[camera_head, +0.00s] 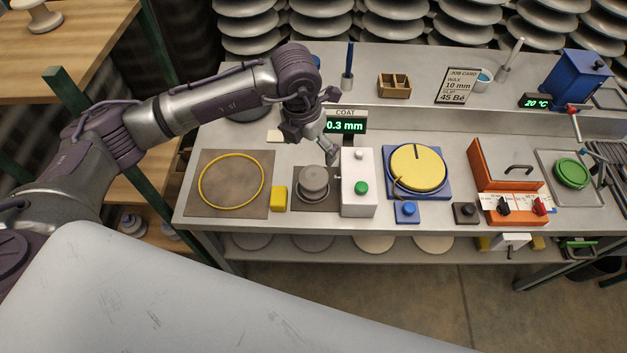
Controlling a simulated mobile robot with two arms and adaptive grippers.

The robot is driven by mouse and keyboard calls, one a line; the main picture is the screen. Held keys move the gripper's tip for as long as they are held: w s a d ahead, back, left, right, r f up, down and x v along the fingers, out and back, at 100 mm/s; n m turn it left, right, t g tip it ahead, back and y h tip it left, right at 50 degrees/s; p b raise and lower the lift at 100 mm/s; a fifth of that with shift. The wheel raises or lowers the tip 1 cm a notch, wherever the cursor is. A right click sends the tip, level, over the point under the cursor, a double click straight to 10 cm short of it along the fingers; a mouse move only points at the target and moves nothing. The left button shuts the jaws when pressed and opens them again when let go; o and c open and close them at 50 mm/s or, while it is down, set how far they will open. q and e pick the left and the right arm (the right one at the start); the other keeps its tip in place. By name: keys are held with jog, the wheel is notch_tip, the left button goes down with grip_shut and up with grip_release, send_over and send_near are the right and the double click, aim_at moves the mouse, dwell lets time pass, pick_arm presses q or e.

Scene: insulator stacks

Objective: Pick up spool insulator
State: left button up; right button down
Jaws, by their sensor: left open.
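A grey spool insulator (314,182) stands upright on a dark square plate (328,204) on the bench, just left of a white box. My left arm comes in from the left. My left gripper (329,150) is above and slightly behind the insulator, pointing down, open and apart from it. A similar pale spool (41,17) stands on a wooden shelf at the top left. My right gripper is not in view.
The white box (358,182) with a green button is close to the insulator's right. A yellow block (279,198) and a yellow-ringed mat (231,206) lie to its left. A coat display (345,127) stands behind. A yellow disc (417,168) and orange box (497,165) are further right.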

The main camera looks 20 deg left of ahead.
aim_at(313, 174)
pick_arm(q)
jog(key=f, duration=0.2)
jog(key=f+p, duration=0.1)
jog(key=f, duration=0.2)
jog(key=w+f+p, duration=0.1)
jog(key=f, duration=0.2)
jog(key=shift+f, duration=0.35)
jog(key=f, duration=0.1)
jog(key=f+p, duration=0.1)
jog(key=f, duration=0.1)
jog(key=f+p, duration=0.1)
jog(key=shift+w+d+f, duration=0.1)
jog(key=shift+d+f, duration=0.15)
jog(key=shift+d, duration=0.05)
jog(key=shift+f, duration=0.15)
jog(key=shift+w, duration=0.1)
jog(key=c, duration=1.7)
